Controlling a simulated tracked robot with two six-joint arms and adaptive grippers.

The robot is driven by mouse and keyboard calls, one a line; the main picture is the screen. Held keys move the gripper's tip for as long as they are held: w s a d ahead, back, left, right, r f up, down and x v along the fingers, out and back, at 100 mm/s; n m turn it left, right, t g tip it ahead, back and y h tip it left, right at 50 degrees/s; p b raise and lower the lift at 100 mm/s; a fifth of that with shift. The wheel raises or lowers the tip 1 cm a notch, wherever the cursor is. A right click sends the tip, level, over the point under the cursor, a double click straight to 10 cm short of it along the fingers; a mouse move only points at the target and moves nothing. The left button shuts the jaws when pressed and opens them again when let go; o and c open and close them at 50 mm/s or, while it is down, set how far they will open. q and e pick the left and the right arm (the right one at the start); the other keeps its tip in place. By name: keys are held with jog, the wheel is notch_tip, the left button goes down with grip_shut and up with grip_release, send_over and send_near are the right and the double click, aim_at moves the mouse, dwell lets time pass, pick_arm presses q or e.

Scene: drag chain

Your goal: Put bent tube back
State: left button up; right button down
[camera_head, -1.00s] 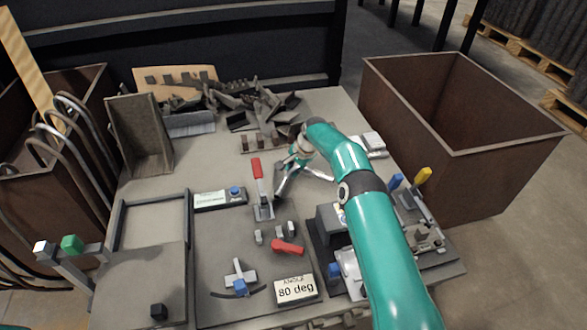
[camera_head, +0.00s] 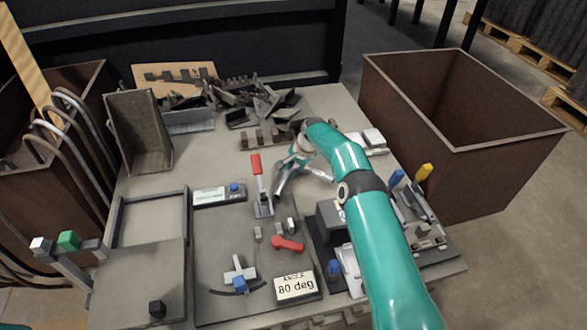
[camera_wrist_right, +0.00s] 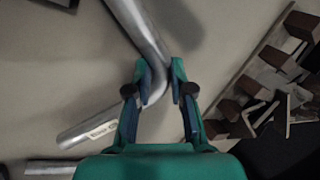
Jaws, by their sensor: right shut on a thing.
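My right gripper (camera_head: 291,162) reaches over the middle of the table and is shut on a grey metal bent tube (camera_head: 281,184). In the right wrist view, the fingertips (camera_wrist_right: 159,88) close on the tube at its bend. One leg of the tube (camera_wrist_right: 138,25) runs up to the top edge there, and the other leg runs to the lower left, with a small pale label on it. In the head view the tube is partly hidden by my gripper and looks raised above the table. My left gripper is not in view.
A bending fixture with a red-handled clamp (camera_head: 256,165) and an "80 deg" display (camera_head: 295,287) is on the table. Scrap pieces (camera_head: 262,105) lie at the back. A brown bin (camera_head: 505,150) stands at the right; another, with curved tubes, stands left. An open frame (camera_head: 121,222) is front left.

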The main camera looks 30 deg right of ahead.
jog(key=c, duration=0.9)
grip_release()
jog(key=shift+c, duration=0.2)
jog(key=v, duration=1.1)
jog(key=shift+r, duration=0.4)
jog(key=shift+s, duration=0.15)
